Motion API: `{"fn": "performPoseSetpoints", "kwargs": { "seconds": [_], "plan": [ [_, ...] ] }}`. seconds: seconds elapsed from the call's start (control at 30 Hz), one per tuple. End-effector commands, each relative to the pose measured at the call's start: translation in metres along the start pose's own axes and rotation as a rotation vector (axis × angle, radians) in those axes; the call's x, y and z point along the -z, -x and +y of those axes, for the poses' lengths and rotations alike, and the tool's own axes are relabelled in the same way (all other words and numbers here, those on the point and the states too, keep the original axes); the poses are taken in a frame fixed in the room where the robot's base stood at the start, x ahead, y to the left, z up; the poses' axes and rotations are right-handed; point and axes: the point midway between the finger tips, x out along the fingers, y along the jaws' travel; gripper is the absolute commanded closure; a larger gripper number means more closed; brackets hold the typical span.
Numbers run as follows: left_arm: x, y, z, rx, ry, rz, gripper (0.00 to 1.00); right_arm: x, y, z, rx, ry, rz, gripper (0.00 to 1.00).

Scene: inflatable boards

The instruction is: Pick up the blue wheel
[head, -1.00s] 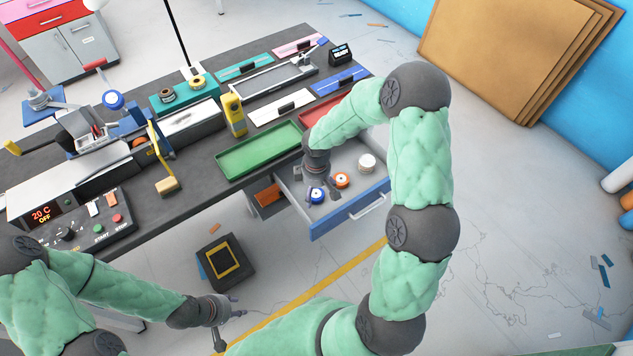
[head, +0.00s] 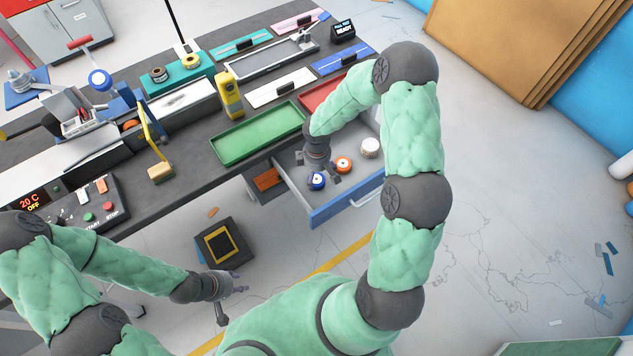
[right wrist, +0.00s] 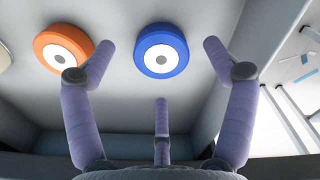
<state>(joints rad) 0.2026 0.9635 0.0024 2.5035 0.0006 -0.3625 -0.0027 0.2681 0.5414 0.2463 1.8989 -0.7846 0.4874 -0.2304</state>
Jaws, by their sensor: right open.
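The blue wheel (head: 316,181) lies flat in the open drawer (head: 345,206), white-centred with a dark hub hole. In the right wrist view the blue wheel (right wrist: 161,50) is ahead of my right gripper (right wrist: 160,62), between its two upper fingertips. The third finger stands below it. The fingers are spread and empty, and none is seen closed on the wheel. In the head view my right gripper (head: 320,175) is in the drawer area right at the blue wheel, partly hiding it. My left gripper (head: 230,300) hangs empty with fingers apart, low in front of the bench.
An orange wheel (head: 343,164) lies close beside the blue one; in the right wrist view one finger overlaps the orange wheel (right wrist: 70,48). A white wheel (head: 370,147) sits farther right in the drawer. Drawer walls are near. A green tray (head: 258,134) is on the bench above.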

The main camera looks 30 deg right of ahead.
Motion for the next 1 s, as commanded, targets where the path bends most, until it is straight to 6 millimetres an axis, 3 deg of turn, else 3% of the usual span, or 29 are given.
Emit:
{"fn": "performPoseSetpoints", "kwargs": {
  "seconds": [0.03,0.2,0.43,0.47,0.67,1.0],
  "plan": [
    [0.0,-0.007,-0.003,0.0,0.0,0.0,0.6,0.001,-0.012,-0.002,0.002,0.001,-0.002,0.15],
    [0.001,-0.014,-0.005,0.0,0.0,0.0,0.6,0.001,-0.031,-0.001,0.001,-0.001,0.001,0.15],
    [0.001,-0.013,-0.005,0.0,0.0,0.0,0.6,0.001,-0.031,-0.001,0.0,-0.002,0.001,0.15],
    [0.001,-0.013,-0.005,0.0,0.0,0.0,0.6,0.001,-0.031,-0.001,0.0,-0.002,0.001,0.21],
    [0.001,-0.013,-0.005,0.0,0.0,0.0,0.6,0.001,-0.031,-0.001,0.001,-0.001,0.001,0.77],
    [0.001,-0.013,-0.004,0.0,0.0,0.0,0.6,0.001,-0.031,-0.001,0.001,-0.001,0.001,0.8]
  ]
}}
